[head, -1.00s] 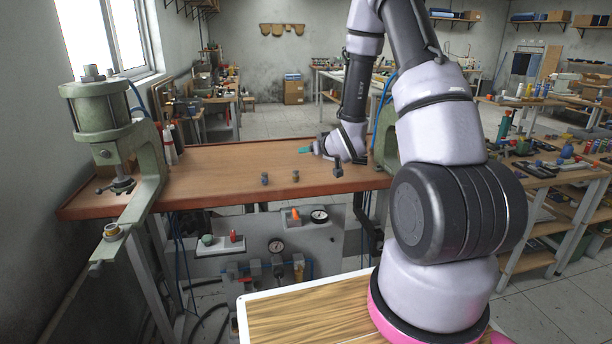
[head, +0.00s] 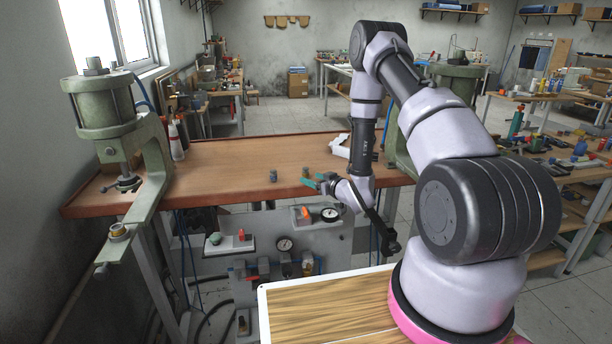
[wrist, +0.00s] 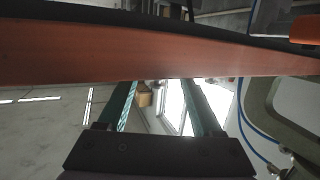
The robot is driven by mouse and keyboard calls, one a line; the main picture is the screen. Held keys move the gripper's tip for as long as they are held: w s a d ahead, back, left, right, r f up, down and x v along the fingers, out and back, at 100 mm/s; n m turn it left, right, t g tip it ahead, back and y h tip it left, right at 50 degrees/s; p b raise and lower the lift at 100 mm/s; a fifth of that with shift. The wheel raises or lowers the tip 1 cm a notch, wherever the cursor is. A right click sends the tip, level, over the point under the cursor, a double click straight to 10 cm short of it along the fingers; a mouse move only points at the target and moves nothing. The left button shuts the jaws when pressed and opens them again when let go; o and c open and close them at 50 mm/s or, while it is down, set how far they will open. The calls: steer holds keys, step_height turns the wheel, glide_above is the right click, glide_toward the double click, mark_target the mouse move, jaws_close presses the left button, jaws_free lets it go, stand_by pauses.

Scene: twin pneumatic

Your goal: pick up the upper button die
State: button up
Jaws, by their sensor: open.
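Two small dark dies stand near the front edge of the brown bench in the head view, a left one (head: 273,175) and a right one (head: 305,172). I cannot tell from their look which is the upper button die. My gripper (head: 315,181) is open with teal fingers, just right of and in front of the right die, at the bench's front edge. In the wrist view my two fingers (wrist: 162,100) are apart with nothing between them. No die shows clearly there.
The bench (head: 225,160) has clear top to the left and behind the dies. A green pneumatic press (head: 108,110) stands at its left end; another (head: 455,85) is partly behind my arm. A pale object (head: 340,146) lies behind my wrist. A grey panel with gauges (head: 285,244) is below.

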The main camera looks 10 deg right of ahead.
mark_target(308, 175)
steer(key=x, duration=0.5)
steer(key=shift+w+r, duration=0.2)
steer(key=shift+c, duration=0.4)
jaws_close()
